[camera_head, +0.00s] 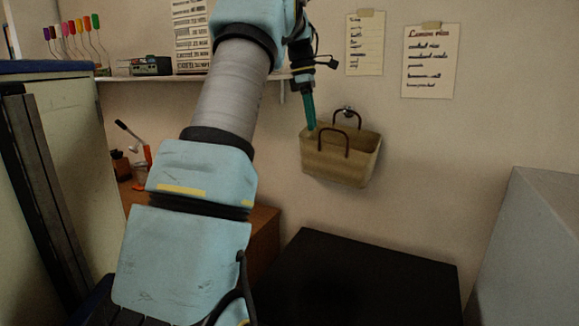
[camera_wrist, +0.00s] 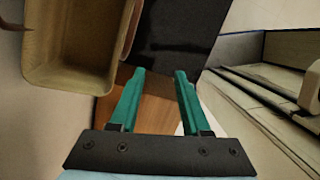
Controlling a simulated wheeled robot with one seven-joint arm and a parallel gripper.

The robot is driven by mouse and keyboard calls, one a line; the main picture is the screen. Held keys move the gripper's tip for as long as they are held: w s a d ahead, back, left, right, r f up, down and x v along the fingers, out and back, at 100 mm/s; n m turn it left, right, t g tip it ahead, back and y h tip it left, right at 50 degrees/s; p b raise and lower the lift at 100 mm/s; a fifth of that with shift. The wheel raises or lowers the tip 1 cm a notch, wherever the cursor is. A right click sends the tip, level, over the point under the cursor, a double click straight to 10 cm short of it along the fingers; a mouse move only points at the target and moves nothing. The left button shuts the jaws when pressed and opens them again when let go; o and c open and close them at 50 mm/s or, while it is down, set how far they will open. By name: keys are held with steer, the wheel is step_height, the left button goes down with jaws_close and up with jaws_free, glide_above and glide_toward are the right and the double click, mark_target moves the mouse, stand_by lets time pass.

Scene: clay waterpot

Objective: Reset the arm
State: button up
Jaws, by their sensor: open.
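My gripper (camera_head: 310,126) is raised in front of the wall, at the end of my arm, with its green fingers pointing down. In the head view its fingertips overlap the left rim of a tan basket; I cannot tell whether they touch it. In the wrist view the two fingers (camera_wrist: 160,73) stand apart with nothing between them. My gripper is open and empty. No waterpot shows in either view.
The tan basket (camera_head: 340,165) hangs on the wall and fills the wrist view's upper left (camera_wrist: 62,84). A black tabletop (camera_head: 355,285) lies below, bare. A shelf (camera_head: 180,77) is at upper left, a pale box-like unit (camera_head: 530,250) at right.

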steer(key=s+a+f+m+b, duration=0.2)
steer(key=s+a+f+m, duration=0.2)
steer(key=s+f, duration=0.4)
steer(key=s+a+f+m+t+y+b, duration=0.1)
steer(key=s+a+f+m+b, duration=0.1)
steer(key=s+a+f+m, duration=0.2)
steer(key=s+a+f+m+t+b, duration=0.1)
steer(key=s+a+f+m, duration=0.4)
steer(key=s+f, duration=0.8)
steer(key=s+m+b, duration=0.1)
steer(key=s+m, duration=0.2)
steer(key=s, duration=0.1)
steer(key=shift+m+y, duration=0.3)
steer(key=shift+y, duration=0.1)
steer(key=shift+s, duration=0.1)
stand_by(0.3)
